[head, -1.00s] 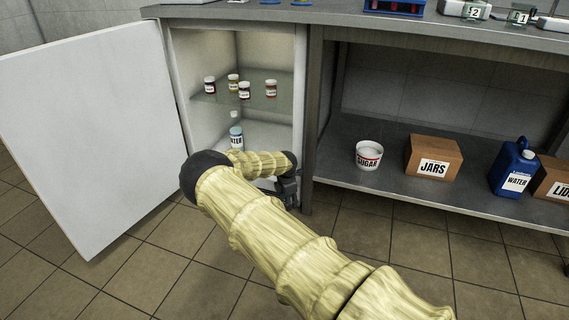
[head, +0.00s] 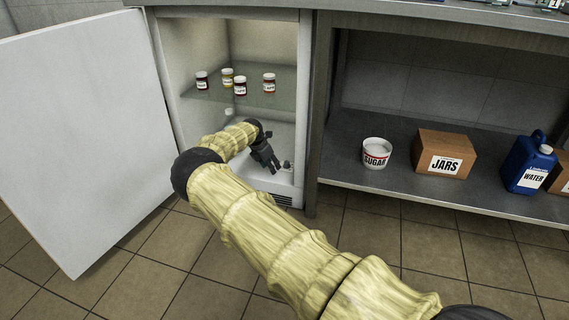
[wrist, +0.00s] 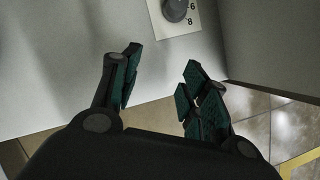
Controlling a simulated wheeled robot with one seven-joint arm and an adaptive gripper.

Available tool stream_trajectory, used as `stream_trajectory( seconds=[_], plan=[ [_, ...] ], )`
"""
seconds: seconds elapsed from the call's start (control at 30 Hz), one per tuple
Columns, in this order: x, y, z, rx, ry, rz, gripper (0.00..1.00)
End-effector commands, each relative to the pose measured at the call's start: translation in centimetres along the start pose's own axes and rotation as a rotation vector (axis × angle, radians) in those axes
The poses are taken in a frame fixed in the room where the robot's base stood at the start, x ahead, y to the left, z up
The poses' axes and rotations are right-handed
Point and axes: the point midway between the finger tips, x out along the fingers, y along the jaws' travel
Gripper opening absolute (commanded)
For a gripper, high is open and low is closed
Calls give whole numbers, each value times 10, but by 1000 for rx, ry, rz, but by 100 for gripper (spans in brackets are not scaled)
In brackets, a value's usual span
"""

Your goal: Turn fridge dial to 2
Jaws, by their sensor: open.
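The fridge (head: 303,105) stands open, with its white door (head: 85,140) swung out to the left. In the wrist view the fridge dial (wrist: 175,10) is a dark grey knob on a pale plate at the top edge; the numbers 6 and 8 show beside it, and the rest of the scale is cut off.
Several small jars (head: 240,87) stand on the fridge's glass shelf (head: 215,97). To the right, a lower shelf (head: 345,160) holds a sugar tub (head: 376,153), a jars box (head: 444,155) and a blue water jug (head: 527,160). The tiled floor (head: 390,265) in front is clear.

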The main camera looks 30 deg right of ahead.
Motion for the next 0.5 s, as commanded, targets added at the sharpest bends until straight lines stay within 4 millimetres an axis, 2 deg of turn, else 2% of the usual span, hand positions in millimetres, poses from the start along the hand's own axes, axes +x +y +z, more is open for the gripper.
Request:
stream_trajectory(
  seconds=[0.03,0.5],
  plan=[
    [8,0,7,2,0,0,45],
    [34,1,70,1,2,1,45]
  ],
)
